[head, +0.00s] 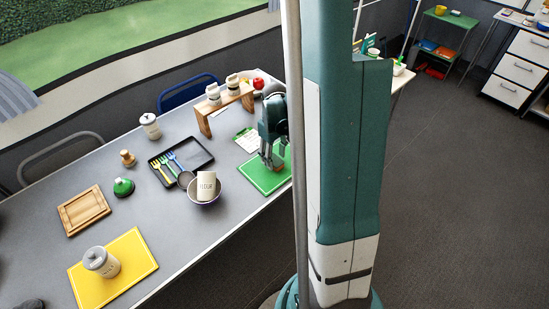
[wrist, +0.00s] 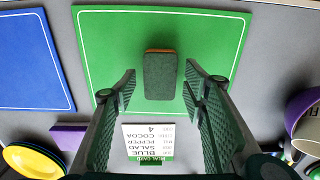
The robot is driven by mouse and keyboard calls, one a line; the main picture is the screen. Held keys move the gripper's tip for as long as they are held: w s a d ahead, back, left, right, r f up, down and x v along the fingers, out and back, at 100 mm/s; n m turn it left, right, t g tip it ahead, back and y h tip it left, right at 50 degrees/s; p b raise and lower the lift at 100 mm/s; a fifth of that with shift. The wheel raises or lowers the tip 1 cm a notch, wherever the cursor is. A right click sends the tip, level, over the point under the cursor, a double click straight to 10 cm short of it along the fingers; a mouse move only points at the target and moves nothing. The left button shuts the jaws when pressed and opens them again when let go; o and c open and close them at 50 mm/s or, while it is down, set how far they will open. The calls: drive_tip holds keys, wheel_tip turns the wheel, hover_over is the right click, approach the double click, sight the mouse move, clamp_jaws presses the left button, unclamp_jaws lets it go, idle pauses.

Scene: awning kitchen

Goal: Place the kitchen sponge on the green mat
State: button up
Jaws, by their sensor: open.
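The kitchen sponge (wrist: 160,76), a dark green block with a thin orange edge, lies on the green mat (wrist: 215,30) in the wrist view, well inside its white border line. My gripper (wrist: 160,90) is open above the mat, with a finger to each side of the sponge and a visible gap on both sides. In the head view my gripper (head: 273,163) is low over the green mat (head: 262,181) at the table's right part. There the gripper and my column partly hide the mat, and the sponge is hard to make out.
A menu card (wrist: 148,142) lies beside the mat. A blue mat (wrist: 28,60) and a yellow dish (wrist: 34,160) are at left in the wrist view. A flour-labelled packet (head: 206,187) in a bowl, a cutlery tray (head: 203,158) and a wooden stand (head: 204,122) are nearby.

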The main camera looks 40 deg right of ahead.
sight(274, 160)
wheel_tip(274, 160, up, 11)
drive_tip(key=p, duration=0.2)
idle(0.5)
idle(0.6)
drive_tip(key=a+r+t+h, duration=0.1)
drive_tip(key=a+r+t, duration=0.2)
drive_tip(key=a+r, duration=1.1)
drive_tip(key=s+a+r+t, duration=0.2)
drive_tip(key=s+a+r, duration=0.1)
drive_tip(key=a, duration=0.5)
drive_tip(key=s+a+r+t+y, duration=0.1)
drive_tip(key=s+a+r+t, duration=0.1)
drive_tip(key=s+a, duration=0.4)
drive_tip(key=shift+s+a+r, duration=0.15)
drive_tip(key=shift+a+r, duration=0.75)
drive_tip(key=shift+a, duration=0.1)
